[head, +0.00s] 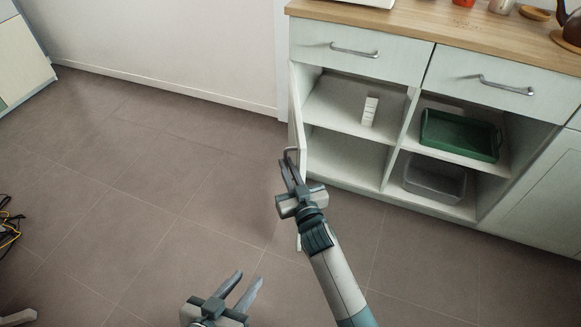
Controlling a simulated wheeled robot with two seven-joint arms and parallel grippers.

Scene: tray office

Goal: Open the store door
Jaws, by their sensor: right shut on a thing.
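The store door (298,115) is a pale panel hinged at the left end of the cabinet. It stands swung open and is seen nearly edge-on, so its outer face is mostly hidden. Its metal handle (289,150) sticks out to the left. My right gripper (291,166) is at this handle, with its fingers shut on it. My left gripper (249,280) is low in the picture, empty, over the floor and apart from the door. Its two fingers are apart.
The open cabinet shows shelves with a small white item (369,111), a green tray (459,154) and a grey bin (434,178). Above are drawers and a wooden counter (420,20). Cables (8,228) lie at the left edge. The tiled floor left of the door is clear.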

